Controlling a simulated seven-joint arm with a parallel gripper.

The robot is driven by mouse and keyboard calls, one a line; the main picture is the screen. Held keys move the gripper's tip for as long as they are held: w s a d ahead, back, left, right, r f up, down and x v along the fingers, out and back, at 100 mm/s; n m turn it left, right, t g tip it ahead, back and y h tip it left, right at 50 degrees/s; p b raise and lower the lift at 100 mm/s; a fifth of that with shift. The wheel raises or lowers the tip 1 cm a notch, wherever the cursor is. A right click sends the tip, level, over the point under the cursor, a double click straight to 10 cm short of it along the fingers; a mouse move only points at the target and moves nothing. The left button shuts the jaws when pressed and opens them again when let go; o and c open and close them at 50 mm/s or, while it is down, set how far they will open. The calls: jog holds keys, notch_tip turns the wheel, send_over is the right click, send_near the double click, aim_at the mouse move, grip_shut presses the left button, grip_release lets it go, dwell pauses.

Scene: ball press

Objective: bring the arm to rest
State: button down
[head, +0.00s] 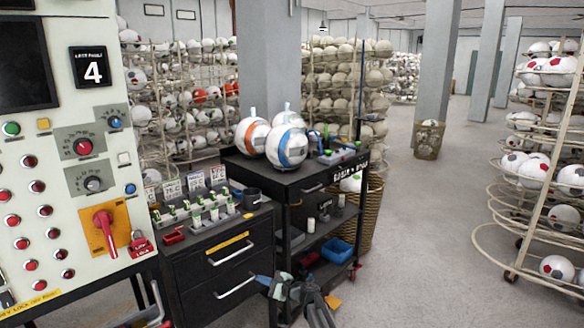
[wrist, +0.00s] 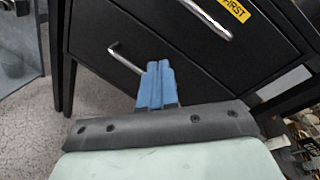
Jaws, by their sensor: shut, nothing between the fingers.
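My gripper (head: 266,281) is at the bottom middle of the head view, in front of the black drawer cabinet (head: 190,272). In the wrist view its blue fingers (wrist: 157,84) are pressed together with nothing between them. Behind them in that view is the cabinet's drawer front (wrist: 95,40), with a metal handle (wrist: 125,58) beside the fingertips. I cannot tell the exact gap between the fingers and the handle.
A control panel (head: 70,180) with a red switch stands at left. A black cart (head: 290,180) carries several balls and tools; a blue bin (head: 336,250) is on its lower shelf. Ball racks (head: 540,160) stand at right. The grey floor (head: 440,250) between is clear.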

jog(key=s+d+f+n+g+h, duration=0.3)
jog(key=s+d+f+n, duration=0.15)
jog(key=s+f, duration=0.4)
jog(key=s+d+f+n+g+h, duration=0.35)
jog(key=s+f+n, duration=0.2)
jog(key=s, duration=0.55)
jog(key=s+d+f+n+g+h, duration=0.3)
jog(key=s+d+f+n, duration=0.15)
jog(key=s+f, duration=0.35)
jog(key=s+d+f+g+h, duration=0.1)
jog(key=s+d, duration=0.4)
jog(key=s, duration=0.7)
jog(key=s+d+f+n+g+h, duration=0.1)
jog(key=s+d+f, duration=0.4)
jog(key=s, duration=0.7)
jog(key=s+d+f+g+h, duration=0.2)
jog(key=s+d+f+g, duration=0.1)
jog(key=s, duration=0.9)
jog(key=shift+s+d+f+g, duration=0.35)
jog(key=shift+d+g, duration=0.1)
jog(key=shift+d, duration=0.75)
